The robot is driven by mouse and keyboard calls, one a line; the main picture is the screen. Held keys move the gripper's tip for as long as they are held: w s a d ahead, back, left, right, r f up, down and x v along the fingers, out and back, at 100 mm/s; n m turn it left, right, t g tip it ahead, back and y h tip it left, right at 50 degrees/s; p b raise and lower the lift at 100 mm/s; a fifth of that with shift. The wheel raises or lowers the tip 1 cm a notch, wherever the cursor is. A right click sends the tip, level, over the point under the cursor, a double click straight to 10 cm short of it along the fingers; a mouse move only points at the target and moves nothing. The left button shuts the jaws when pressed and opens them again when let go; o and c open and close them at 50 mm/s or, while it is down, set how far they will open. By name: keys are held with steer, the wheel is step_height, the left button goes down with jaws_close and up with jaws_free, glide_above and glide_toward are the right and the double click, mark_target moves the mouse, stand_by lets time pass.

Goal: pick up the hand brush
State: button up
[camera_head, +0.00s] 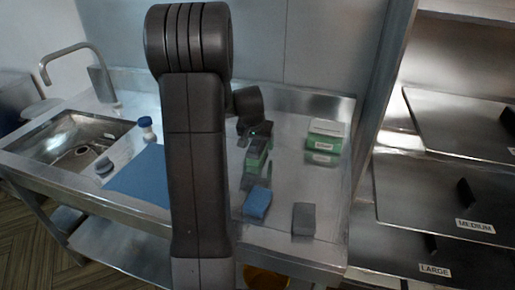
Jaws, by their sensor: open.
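A narrow green item, which looks like the hand brush (256,161), lies on the steel counter just right of my arm. Its far end is covered by my gripper, so its full shape is hidden. My gripper (257,146) is dark and points down over this item, with its jaws open. I cannot tell whether the fingers touch the green item or stand around it.
A blue sponge-like block (257,203) and a grey block (304,219) lie nearer the counter's front edge. A green and white box (326,138) stands to the right. A blue mat (140,178), a blue-capped bottle (147,130) and a sink (75,143) are left. Labelled shelves (440,190) stand at right.

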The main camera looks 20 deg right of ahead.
steer(key=shift+f, duration=0.15)
steer(key=shift+c, duration=0.2)
steer(key=c, duration=1.2)
steer(key=shift+r+p, duration=0.4)
steer(key=shift+r, duration=0.15)
step_height(320, 180, up, 10)
steer(key=shift+f+b, duration=0.25)
steer(key=shift+b, duration=0.1)
